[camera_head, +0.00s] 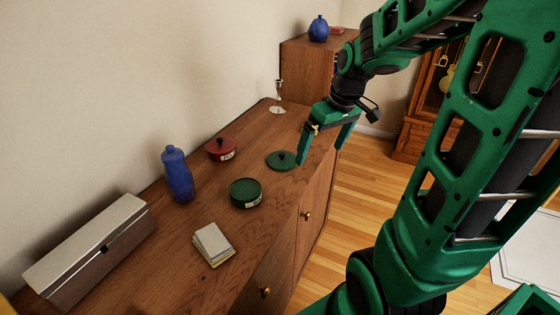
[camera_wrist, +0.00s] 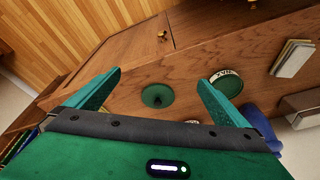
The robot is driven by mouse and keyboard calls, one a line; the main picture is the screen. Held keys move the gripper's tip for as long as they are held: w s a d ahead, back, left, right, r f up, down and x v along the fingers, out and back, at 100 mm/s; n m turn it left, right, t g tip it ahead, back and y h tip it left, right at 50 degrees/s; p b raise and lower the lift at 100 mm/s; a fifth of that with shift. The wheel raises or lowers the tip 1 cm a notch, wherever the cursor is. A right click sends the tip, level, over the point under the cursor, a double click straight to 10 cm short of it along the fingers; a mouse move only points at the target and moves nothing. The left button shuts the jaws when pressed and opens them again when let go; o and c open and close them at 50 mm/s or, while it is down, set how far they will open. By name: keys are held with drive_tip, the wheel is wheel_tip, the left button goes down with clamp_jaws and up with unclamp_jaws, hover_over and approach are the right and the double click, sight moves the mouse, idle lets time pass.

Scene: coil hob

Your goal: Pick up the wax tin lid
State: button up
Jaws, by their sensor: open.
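The wax tin lid, a flat dark green disc with a small knob (camera_head: 282,160), lies on the wooden cabinet top near its front edge. The green tin (camera_head: 245,193) with a white label stands apart from it, nearer the camera. My gripper (camera_head: 321,153) is open and empty, pointing down above the cabinet's front edge, to the right of the lid. In the wrist view, the lid (camera_wrist: 157,96) shows between the two spread fingers, below them and not touched. The green tin (camera_wrist: 227,83) shows beside the right finger, partly covered by it.
A red lidded tin (camera_head: 221,149), a blue bottle (camera_head: 178,174), a notepad stack (camera_head: 213,244), a long metal-topped box (camera_head: 90,248) and a silver candlestick (camera_head: 278,97) stand on the cabinet top (camera_head: 262,228). A taller cabinet (camera_head: 305,70) stands behind. Bare wood surrounds the lid.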

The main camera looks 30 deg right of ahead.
sight(284, 154)
drive_tip(key=w+f+n+t+y, duration=0.15)
drive_tip(key=w+n, duration=0.25)
drive_tip(key=w, duration=0.7)
drive_tip(key=shift+a+x, duration=0.15)
drive_tip(key=shift+x, duration=2.6)
drive_tip(key=shift+a+x, duration=0.1)
drive_tip(key=shift+x, duration=2.7)
drive_tip(key=shift+w+r, duration=0.15)
drive_tip(key=shift+w, duration=0.05)
drive_tip(key=c, duration=1)
